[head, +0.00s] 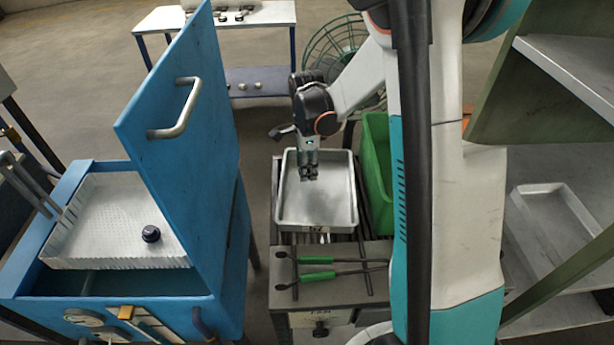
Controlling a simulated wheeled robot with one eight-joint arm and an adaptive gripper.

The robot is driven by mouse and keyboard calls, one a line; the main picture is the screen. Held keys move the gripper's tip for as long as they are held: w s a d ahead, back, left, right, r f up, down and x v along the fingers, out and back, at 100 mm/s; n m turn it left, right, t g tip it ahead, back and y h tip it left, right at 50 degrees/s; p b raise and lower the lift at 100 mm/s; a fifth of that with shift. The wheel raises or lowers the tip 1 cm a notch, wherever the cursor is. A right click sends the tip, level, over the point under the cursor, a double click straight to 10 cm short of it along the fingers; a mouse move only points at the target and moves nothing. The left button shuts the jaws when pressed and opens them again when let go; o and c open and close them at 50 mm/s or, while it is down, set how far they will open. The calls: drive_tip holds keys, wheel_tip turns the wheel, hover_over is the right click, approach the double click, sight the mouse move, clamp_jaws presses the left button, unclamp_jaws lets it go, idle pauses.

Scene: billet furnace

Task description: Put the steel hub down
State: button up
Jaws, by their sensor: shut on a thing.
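My gripper (308,174) points down over the upper middle of a grey metal tray (345,215). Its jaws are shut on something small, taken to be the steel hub. The fingers mostly hide the piece, so its shape is not clear. I cannot tell whether it touches the tray floor. The rest of the tray looks empty.
A dark round part (151,233) sits in a perforated basket (95,215) inside the blue furnace, whose blue lid (190,120) stands open. Green-handled tongs (320,275) lie before the tray. A green bin (376,150) stands right of it. A shelf (570,60) is at right.

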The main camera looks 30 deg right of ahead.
drive_tip(key=shift+f+b, duration=0.55)
drive_tip(key=shift+f, duration=1.3)
drive_tip(key=o, duration=1.4)
drive_tip(key=shift+f, duration=0.1)
drive_tip(key=shift+o, duration=0.2)
